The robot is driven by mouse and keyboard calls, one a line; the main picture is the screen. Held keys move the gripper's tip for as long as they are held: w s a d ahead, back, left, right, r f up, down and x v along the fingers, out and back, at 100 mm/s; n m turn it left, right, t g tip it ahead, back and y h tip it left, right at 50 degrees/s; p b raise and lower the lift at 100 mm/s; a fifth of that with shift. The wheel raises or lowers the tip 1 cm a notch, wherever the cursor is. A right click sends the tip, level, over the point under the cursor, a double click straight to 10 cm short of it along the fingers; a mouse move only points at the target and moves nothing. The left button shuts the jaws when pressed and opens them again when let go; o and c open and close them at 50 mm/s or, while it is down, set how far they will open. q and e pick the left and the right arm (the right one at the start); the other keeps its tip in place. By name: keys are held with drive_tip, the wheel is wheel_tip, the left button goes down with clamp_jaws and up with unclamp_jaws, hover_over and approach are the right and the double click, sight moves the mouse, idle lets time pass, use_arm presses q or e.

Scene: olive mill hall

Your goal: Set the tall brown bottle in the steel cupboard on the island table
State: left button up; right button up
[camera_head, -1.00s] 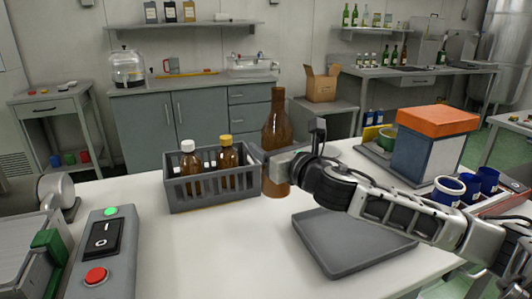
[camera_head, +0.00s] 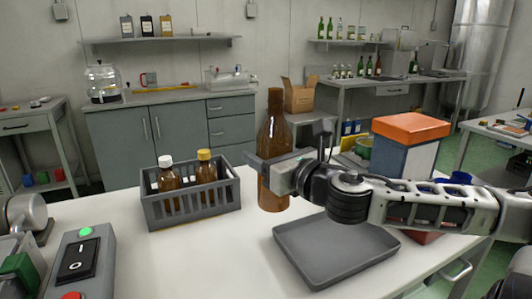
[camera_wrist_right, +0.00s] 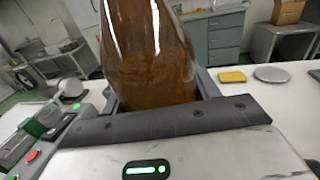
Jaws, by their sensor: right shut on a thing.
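The tall brown bottle (camera_head: 273,187) is upright in my right gripper (camera_head: 272,170), which is shut around its body. It is over the white island table (camera_head: 200,262), right of a grey crate and behind a grey tray. I cannot tell whether its base touches the tabletop. In the right wrist view the bottle's brown body (camera_wrist_right: 148,55) fills the middle, between the jaws; its neck and base are out of frame. A grey steel cupboard (camera_head: 170,137) with closed doors and drawers stands against the back wall. My left gripper is not in view.
The grey crate (camera_head: 195,212) holds two smaller brown bottles, white-capped and yellow-capped. The flat grey tray (camera_head: 335,250) lies empty. An orange-lidded box (camera_head: 408,135) stands behind my right arm. A switch box (camera_head: 78,258) is at front left. The table's front middle is clear.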

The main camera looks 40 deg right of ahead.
sight(284, 151)
drive_tip(key=shift+s+d+r+p, duration=0.1)
drive_tip(key=shift+s+r+p, duration=0.25)
drive_tip(key=shift+s, duration=0.2)
drive_tip(key=shift+s+r+p, duration=0.3)
drive_tip(key=shift+s+p, duration=0.2)
drive_tip(key=shift+s, duration=0.05)
drive_tip(key=shift+s+d+r+p, duration=0.1)
drive_tip(key=shift+s+r+p, duration=0.25)
drive_tip(key=shift+s, duration=0.35)
drive_tip(key=shift+s, duration=0.15)
